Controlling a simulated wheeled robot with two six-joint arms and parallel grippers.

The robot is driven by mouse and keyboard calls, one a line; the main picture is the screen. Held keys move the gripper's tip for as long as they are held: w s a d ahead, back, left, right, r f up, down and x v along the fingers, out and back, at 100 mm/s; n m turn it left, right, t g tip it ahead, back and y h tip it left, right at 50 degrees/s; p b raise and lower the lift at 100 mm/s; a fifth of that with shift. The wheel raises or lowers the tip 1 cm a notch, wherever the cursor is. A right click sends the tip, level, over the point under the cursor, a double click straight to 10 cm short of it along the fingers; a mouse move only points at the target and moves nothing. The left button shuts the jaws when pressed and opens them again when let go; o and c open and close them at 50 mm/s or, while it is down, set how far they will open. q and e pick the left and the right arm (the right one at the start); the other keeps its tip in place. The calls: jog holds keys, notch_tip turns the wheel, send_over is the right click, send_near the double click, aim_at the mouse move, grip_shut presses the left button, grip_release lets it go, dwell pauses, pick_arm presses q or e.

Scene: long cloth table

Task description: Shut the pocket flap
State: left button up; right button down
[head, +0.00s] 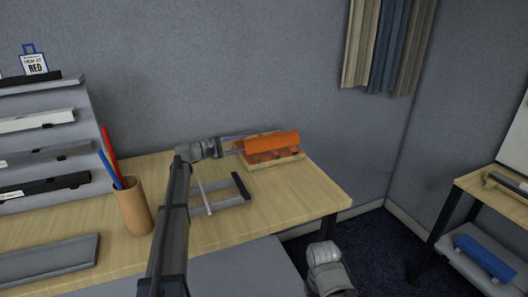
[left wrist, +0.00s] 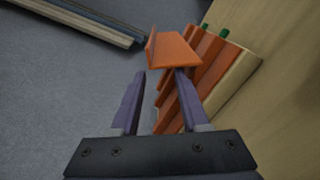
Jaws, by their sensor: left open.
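The orange pocket flap (head: 272,143) is on a wooden block with orange pockets (head: 262,161) near the table's right end. In the head view the flap sticks out above the block. In the left wrist view the flap (left wrist: 174,50) stands out from the pockets (left wrist: 206,62), beyond my fingertips. My left gripper (head: 238,145) is at the flap's left end, open, with nothing between its fingers. In the left wrist view the right finger of my left gripper (left wrist: 160,80) comes very near or touches the flap's lower edge; I cannot tell which.
A dark frame-like stand (head: 238,188) lies on the table beside my left arm. A pencil cup (head: 134,206) with red and blue sticks stands left of my arm. A grey tiered rack (head: 45,140) stands farther left. The wall is close behind the block.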

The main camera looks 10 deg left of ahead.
aim_at(260, 140)
pick_arm(q)
jog(key=shift+d+f, duration=0.1)
jog(key=x, duration=0.7)
jog(key=shift+w+d, duration=0.25)
jog(key=shift+d, duration=0.05)
grip_shut()
dwell(0.3)
